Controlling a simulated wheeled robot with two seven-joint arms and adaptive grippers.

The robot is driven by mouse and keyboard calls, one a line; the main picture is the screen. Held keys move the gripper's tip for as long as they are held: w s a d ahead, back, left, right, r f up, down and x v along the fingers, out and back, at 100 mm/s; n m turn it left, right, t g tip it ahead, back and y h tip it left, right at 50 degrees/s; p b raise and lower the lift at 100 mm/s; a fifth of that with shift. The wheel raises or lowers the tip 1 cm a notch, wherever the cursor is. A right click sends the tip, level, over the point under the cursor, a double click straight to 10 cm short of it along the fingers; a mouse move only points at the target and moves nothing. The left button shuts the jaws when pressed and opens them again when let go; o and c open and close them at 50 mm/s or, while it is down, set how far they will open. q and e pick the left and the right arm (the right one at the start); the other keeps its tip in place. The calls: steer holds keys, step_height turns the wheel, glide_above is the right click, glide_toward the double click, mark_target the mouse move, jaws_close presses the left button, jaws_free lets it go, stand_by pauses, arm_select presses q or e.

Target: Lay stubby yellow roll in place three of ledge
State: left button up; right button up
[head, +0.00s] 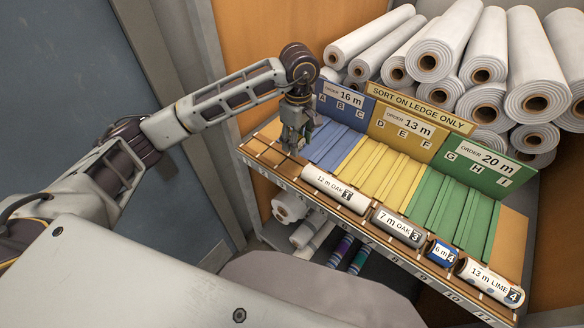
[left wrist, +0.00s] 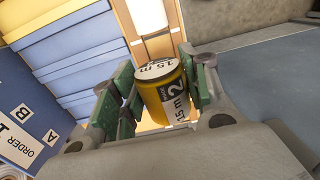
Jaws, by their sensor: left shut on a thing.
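My left gripper (head: 293,146) points down over the left end of the ledge (head: 262,152) in the head view. In the left wrist view it is shut on a stubby yellow roll (left wrist: 166,92), whose label reads 15 m and 2. The roll sits between the green-padded fingers (left wrist: 160,95); in the head view the gripper mostly hides it. The ledge is a wooden strip with numbered places on its front edge. Its left end around place three looks bare, though the small numbers there are hard to read. My right gripper is not in view.
On the ledge lie a white 12 m oak roll (head: 336,190), a grey 7 m oak roll (head: 398,228), a short blue 6 m roll (head: 442,252) and a 13 m lime roll (head: 489,281). Behind are blue, yellow (head: 384,160) and green sloped bays. White rolls (head: 445,45) are stacked at the back.

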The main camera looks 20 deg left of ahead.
arm_select(q)
steer(key=p, duration=0.1)
glide_above(296, 171)
steer(key=shift+w+f, duration=0.1)
steer(key=shift+f, duration=3.05)
steer(key=shift+f+p, duration=0.6)
steer(key=shift+f, duration=1.25)
steer(key=shift+f, duration=0.15)
steer(key=o, duration=0.9)
steer(key=shift+o, duration=0.2)
steer(key=shift+r, duration=0.2)
